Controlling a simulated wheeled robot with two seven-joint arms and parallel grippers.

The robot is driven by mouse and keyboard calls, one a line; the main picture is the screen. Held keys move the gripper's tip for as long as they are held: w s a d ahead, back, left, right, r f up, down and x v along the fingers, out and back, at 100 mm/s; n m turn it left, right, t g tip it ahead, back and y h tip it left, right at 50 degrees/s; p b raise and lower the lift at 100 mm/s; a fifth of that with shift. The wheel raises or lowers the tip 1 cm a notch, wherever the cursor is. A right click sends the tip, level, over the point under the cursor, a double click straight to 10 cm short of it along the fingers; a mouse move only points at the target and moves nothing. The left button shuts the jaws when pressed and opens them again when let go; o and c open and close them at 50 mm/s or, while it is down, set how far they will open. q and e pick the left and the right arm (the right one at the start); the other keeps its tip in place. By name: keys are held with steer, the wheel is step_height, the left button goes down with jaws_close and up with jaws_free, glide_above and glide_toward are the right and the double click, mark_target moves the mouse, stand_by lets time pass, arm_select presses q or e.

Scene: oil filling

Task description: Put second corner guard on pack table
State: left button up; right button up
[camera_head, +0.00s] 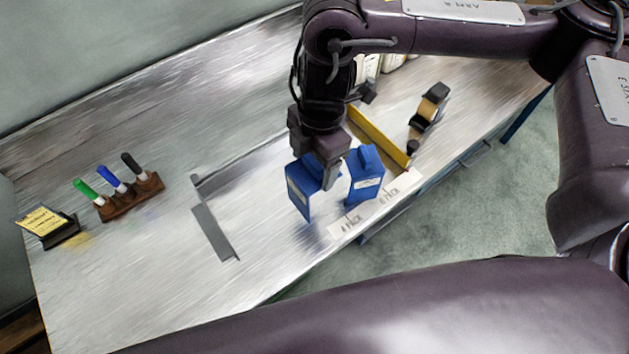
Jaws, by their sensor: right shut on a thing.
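My right gripper (322,172) reaches down over the pack table (160,275) and is shut on a blue corner guard (300,195) with a pale label. I cannot tell whether this guard touches the table top. Another blue corner guard (366,180), also with a pale label, stands just to the right of the gripper, by the table's front edge. The gripper hides part of the held guard. My left gripper is not in view.
White labels (375,205) lie along the front edge. A yellow bar (380,136) and a tape dispenser (429,107) are to the right. A marker rack (132,196) and a yellow note pad (42,224) are at left. The table's left front is clear.

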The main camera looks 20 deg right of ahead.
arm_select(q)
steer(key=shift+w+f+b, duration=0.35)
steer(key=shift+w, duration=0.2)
arm_select(e)
step_height(320, 180, down, 9)
steer(key=shift+s+f, duration=0.1)
steer(key=o, duration=1.3)
steer(key=shift+c, duration=0.2)
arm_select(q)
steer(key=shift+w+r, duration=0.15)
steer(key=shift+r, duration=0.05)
arm_select(e)
steer(key=r, duration=0.4)
steer(key=d+r, duration=0.1)
steer(key=r, duration=0.7)
steer(key=shift+w+d+r, duration=0.1)
steer(key=shift+w+d, duration=0.05)
steer(key=shift+w, duration=0.15)
